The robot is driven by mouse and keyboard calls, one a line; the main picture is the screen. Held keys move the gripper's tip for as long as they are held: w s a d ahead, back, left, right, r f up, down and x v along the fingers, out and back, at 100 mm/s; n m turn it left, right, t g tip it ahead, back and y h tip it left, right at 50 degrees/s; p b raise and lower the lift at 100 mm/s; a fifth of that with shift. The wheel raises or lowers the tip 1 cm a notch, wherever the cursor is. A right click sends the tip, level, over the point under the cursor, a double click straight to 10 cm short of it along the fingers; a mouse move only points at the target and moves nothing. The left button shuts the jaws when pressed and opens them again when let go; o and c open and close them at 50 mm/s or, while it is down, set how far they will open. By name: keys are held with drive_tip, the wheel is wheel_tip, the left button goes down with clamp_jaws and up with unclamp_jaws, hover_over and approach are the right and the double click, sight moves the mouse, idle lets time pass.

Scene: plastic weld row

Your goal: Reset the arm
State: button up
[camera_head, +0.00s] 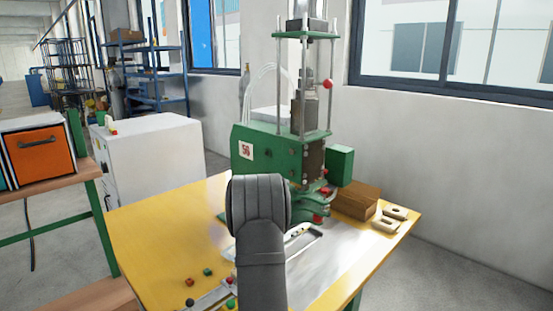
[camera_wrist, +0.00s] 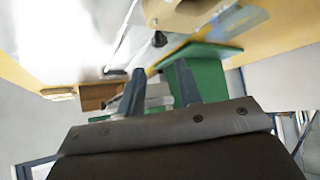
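My gripper (camera_wrist: 160,68) shows in the wrist view as two dark fingers standing apart, with no clearly held thing between them. In the head view my grey arm rises in front of the table, and the gripper itself is hidden. The green welding machine (camera_head: 262,150) stands at the back of the yellow table (camera_head: 150,222), behind my arm. Green parts (camera_wrist: 205,62) show beyond the fingers in the wrist view, where the scene is tilted and partly blurred.
A brown block (camera_head: 356,200) and pale flat parts (camera_head: 390,220) lie right of the machine. Small coloured pieces (camera_head: 208,272) lie at the table's front left. A white cabinet (camera_head: 150,160) stands behind left, and an orange-fronted box (camera_head: 42,152) sits on a side bench. The table's left side is mostly clear.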

drive_tip(key=x, duration=0.8)
drive_tip(key=shift+f, duration=0.1)
drive_tip(key=shift+s+a+m+h, duration=0.1)
drive_tip(key=shift+a+m+h, duration=0.15)
drive_tip(key=shift+m+h, duration=0.2)
drive_tip(key=shift+s+r+m, duration=0.15)
drive_tip(key=shift+r+m, duration=0.1)
drive_tip(key=shift+r, duration=0.2)
drive_tip(key=v, duration=1.6)
drive_tip(key=shift+s+r, duration=0.2)
drive_tip(key=shift+r, duration=0.1)
drive_tip(key=shift+a, duration=0.15)
drive_tip(key=shift+w+f, duration=0.1)
drive_tip(key=x, duration=1.7)
drive_tip(key=shift+d+f, duration=0.2)
drive_tip(key=shift+c, duration=0.4)
